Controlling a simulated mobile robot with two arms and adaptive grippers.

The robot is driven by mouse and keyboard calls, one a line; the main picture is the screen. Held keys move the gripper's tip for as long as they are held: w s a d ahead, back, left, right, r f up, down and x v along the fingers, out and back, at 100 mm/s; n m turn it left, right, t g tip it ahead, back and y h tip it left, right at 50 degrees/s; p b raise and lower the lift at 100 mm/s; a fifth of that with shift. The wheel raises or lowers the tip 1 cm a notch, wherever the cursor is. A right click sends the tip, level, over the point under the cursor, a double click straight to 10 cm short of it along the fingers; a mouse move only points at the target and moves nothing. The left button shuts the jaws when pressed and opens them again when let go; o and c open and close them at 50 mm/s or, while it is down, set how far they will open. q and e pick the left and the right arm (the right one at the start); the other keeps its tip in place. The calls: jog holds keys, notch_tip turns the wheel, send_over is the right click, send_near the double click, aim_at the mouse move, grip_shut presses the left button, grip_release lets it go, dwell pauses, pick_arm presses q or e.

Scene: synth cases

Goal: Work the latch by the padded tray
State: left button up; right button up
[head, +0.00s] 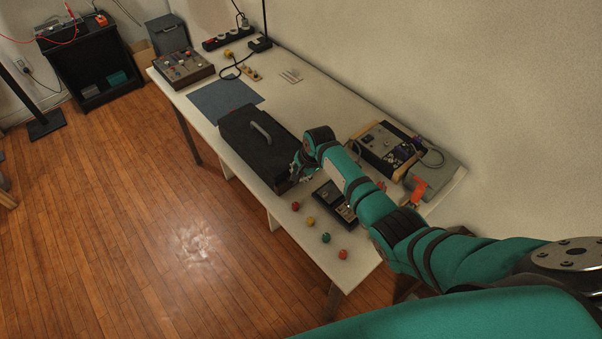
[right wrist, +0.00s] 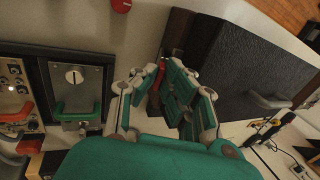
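A black lidded case (head: 262,140) with a grey handle lies closed on the table in the head view; its dark textured lid (right wrist: 245,70) fills the upper right of the right wrist view. My right gripper (head: 299,168) is at the case's right end in the head view. In the right wrist view its fingertips (right wrist: 161,72) lie close together beside the case's side, by a small red part (right wrist: 161,80) that may be the latch. The fingers hide most of it, and I cannot tell whether they grip it. No padded tray can be made out for certain. My left gripper is out of view.
A panel device (head: 335,200) stands right of the case, with several coloured knobs (head: 310,221) along the front edge. A control box (head: 382,146) is behind my right arm. A blue-grey mat (head: 224,99) and a knobbed box (head: 183,68) lie further left.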

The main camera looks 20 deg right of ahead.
jog(key=o, duration=0.4)
jog(key=shift+f, duration=0.1)
jog(key=v, duration=1.2)
jog(key=shift+d, duration=0.1)
